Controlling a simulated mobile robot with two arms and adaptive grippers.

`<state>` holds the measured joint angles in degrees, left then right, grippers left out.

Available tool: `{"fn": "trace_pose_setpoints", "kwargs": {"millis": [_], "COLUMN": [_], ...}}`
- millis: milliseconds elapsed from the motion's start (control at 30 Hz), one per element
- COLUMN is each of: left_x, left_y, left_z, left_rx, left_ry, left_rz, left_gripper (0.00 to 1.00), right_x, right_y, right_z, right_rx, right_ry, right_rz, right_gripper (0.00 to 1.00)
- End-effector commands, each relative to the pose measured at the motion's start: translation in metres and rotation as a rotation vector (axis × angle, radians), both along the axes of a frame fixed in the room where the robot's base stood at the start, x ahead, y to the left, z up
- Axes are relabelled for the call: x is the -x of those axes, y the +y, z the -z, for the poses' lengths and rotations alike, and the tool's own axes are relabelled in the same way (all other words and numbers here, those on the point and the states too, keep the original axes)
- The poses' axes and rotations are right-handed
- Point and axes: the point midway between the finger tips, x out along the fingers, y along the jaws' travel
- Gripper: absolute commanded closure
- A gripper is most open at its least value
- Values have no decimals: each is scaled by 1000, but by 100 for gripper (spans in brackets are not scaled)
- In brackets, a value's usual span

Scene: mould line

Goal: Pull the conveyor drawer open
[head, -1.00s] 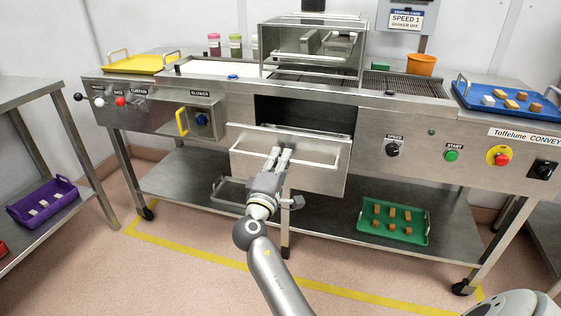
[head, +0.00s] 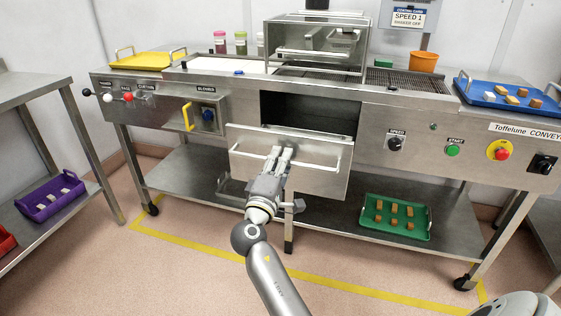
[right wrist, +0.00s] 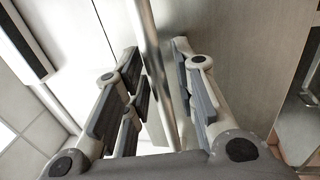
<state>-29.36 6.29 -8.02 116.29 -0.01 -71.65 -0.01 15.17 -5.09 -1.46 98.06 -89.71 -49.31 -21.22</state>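The conveyor drawer (head: 318,180) is a steel front that stands out from the conveyor, with a dark opening (head: 305,113) behind and above it. Its bar handle (head: 317,164) runs across the front. My right gripper (head: 279,158) is at the handle's left-middle part. The fingers hide part of the bar in the head view. My left gripper is not in view.
The conveyor's lower shelf (head: 330,225) holds a green tray (head: 395,232) with brown pieces. A yellow handle (head: 188,117) juts out at the blower. A side table (head: 40,100) with a purple tray (head: 50,212) stands left. The floor (head: 190,265) before the conveyor is clear.

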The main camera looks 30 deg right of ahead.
Motion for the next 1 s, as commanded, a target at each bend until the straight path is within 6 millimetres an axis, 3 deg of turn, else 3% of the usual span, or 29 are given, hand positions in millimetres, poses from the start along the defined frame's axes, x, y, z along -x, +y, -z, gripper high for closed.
{"fn": "trace_pose_setpoints", "kwargs": {"millis": [367, 733, 1000], "left_x": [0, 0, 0], "left_y": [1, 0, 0], "left_z": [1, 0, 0], "left_rx": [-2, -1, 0], "left_ry": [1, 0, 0], "left_rz": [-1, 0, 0], "left_gripper": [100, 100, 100], "right_x": [2, 38, 48], "right_y": [3, 45, 56], "right_z": [1, 13, 15], "right_rx": [0, -2, 0], "right_ry": [0, 2, 0], "right_rz": [-1, -3, 0], "right_gripper": [66, 66, 66]}}
